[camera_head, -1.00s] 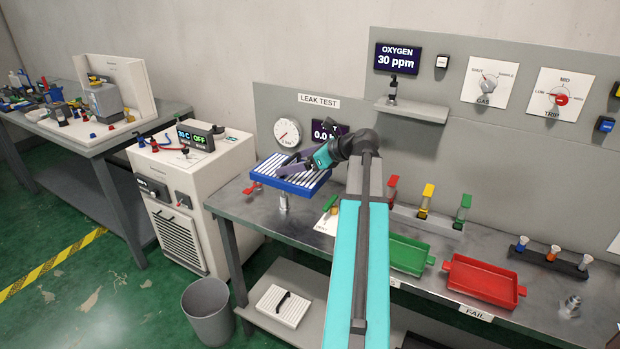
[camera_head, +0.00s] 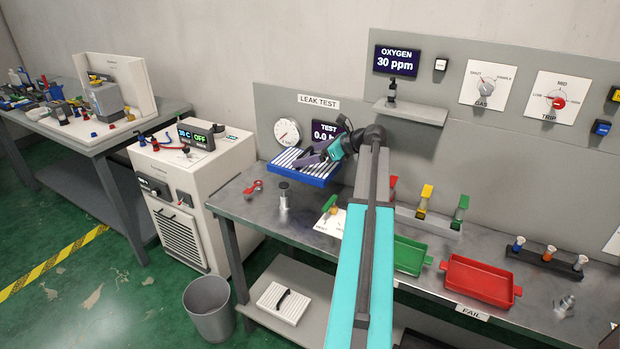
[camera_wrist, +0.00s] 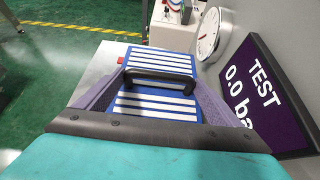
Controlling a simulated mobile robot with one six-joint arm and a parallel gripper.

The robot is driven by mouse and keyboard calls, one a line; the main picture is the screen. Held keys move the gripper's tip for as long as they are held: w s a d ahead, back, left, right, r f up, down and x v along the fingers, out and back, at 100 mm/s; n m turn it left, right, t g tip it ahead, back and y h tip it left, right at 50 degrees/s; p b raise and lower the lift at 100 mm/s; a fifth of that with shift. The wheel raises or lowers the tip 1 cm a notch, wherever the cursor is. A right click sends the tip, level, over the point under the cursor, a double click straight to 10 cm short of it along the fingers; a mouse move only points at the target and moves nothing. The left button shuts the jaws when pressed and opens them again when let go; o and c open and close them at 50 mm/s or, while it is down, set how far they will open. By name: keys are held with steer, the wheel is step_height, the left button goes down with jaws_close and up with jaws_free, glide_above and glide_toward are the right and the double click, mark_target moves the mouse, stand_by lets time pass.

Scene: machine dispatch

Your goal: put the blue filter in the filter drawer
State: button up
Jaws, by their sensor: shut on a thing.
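The blue filter (camera_head: 318,175) is a flat blue block with white slats, above the left part of the bench under the leak test panel. Its black handle (camera_wrist: 160,76) shows in the wrist view. My gripper (camera_head: 312,157) is shut on the blue filter, with its purple fingers at the handle. In the wrist view the filter (camera_wrist: 157,105) lies between and beyond the fingers, level with the bench. I cannot tell whether its underside touches anything. The white cabinet (camera_head: 180,208) at left has a slatted front panel (camera_head: 181,239); no open drawer is clear to me.
A metal post (camera_head: 284,196) and a red clip (camera_head: 253,187) stand on the bench's left end. The gauge (camera_head: 287,132) and test display (camera_head: 325,131) are close behind the filter. A white filter (camera_head: 284,303) lies on the lower shelf, beside a grey bin (camera_head: 208,308).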

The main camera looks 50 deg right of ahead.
mark_target(334, 173)
steer(key=shift+f+p, duration=0.45)
steer(key=shift+f, duration=2.05)
steer(key=shift+f, duration=0.1)
steer(key=shift+f+p, duration=0.45)
steer(key=shift+f, duration=1.15)
steer(key=shift+d+f+p, duration=0.15)
steer(key=shift+f+p, duration=0.25)
steer(key=shift+f, duration=0.3)
steer(key=shift+f, duration=0.1)
steer(key=o, duration=1)
steer(key=b+v, duration=0.2)
steer(key=v, duration=1)
steer(key=shift+b, duration=0.4)
